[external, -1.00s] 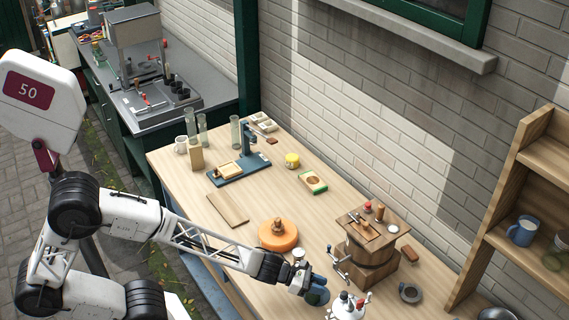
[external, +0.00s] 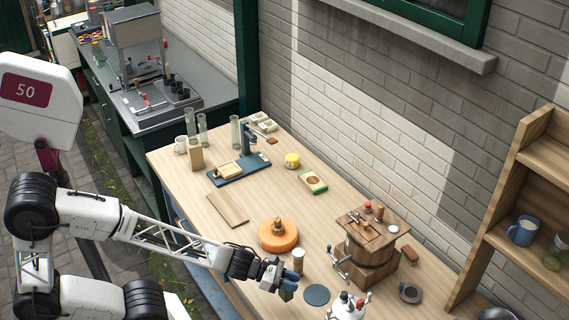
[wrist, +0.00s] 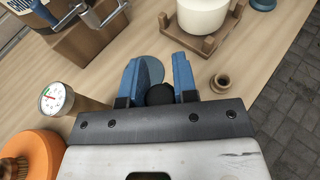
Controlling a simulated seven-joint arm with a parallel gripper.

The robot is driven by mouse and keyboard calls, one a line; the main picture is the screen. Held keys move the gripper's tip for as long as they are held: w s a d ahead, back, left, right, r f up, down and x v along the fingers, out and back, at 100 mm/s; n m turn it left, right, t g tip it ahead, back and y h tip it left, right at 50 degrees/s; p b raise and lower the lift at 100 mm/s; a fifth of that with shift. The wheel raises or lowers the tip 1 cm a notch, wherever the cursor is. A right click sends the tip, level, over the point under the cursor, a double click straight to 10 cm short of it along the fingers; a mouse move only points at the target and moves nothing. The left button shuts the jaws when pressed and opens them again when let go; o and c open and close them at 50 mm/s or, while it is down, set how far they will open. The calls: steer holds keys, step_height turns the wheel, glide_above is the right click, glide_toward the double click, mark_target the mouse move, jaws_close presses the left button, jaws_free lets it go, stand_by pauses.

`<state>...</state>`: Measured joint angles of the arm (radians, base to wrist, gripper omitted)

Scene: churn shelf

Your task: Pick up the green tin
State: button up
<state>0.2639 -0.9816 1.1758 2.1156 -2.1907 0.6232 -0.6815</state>
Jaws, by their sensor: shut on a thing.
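The rest of the tin is hidden there. A flat blue-grey disc (external: 317,295) lies on the table just right of the gripper, and it also shows past the fingers in the wrist view (wrist: 149,64).
An orange round block (external: 278,236) and a dial-topped cylinder (external: 299,262) stand close behind the gripper. A wooden churn (external: 371,250), a white pot (external: 346,308) and a dark ring (external: 411,292) stand to the right. The table's front edge is near.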

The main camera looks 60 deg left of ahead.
steer(key=s+a, duration=0.3)
steer(key=s, duration=0.3)
steer(key=shift+s+r, duration=0.2)
steer(key=shift+r, duration=0.15)
